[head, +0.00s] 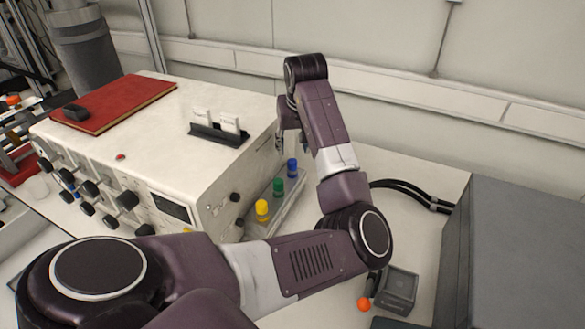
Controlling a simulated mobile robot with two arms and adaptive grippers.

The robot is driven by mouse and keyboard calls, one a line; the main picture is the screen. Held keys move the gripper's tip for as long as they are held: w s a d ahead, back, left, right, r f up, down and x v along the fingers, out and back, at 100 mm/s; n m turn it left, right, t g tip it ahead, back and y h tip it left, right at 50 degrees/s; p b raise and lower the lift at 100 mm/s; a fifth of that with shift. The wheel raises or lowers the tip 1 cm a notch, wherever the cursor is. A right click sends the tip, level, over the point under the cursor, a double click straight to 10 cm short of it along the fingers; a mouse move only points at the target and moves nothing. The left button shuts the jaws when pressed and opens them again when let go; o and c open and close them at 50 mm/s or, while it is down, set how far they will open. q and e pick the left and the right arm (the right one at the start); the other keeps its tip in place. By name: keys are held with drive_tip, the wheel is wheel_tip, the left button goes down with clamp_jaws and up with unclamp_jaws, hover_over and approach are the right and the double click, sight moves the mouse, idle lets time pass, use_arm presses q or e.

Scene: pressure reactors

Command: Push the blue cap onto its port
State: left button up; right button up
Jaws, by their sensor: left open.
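The blue cap (292,167) is small and stands upright at the far end of a row beside the white reactor unit. A green cap (278,186) and a yellow cap (262,208) stand nearer in the same row. My left gripper (290,142) points down just above and slightly left of the blue cap in the picture. Its fingers are apart and partly hidden by my wrist and the unit's edge. I cannot tell how deep the blue cap sits or whether a finger touches it. My right gripper is out of view.
The white unit (160,160) with black knobs carries a red binder (125,100) and a card holder (218,134). A large grey box (525,250) stands at right, with black hoses (410,190) beside it.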

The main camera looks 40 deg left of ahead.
sight(292, 165)
use_arm(q)
drive_tip(key=shift+f, duration=0.15)
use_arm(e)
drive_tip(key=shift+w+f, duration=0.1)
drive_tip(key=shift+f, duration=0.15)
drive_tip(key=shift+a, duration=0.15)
use_arm(q)
drive_tip(key=x, duration=0.2)
drive_tip(key=shift+a+f, duration=0.1)
drive_tip(key=shift+f, duration=0.2)
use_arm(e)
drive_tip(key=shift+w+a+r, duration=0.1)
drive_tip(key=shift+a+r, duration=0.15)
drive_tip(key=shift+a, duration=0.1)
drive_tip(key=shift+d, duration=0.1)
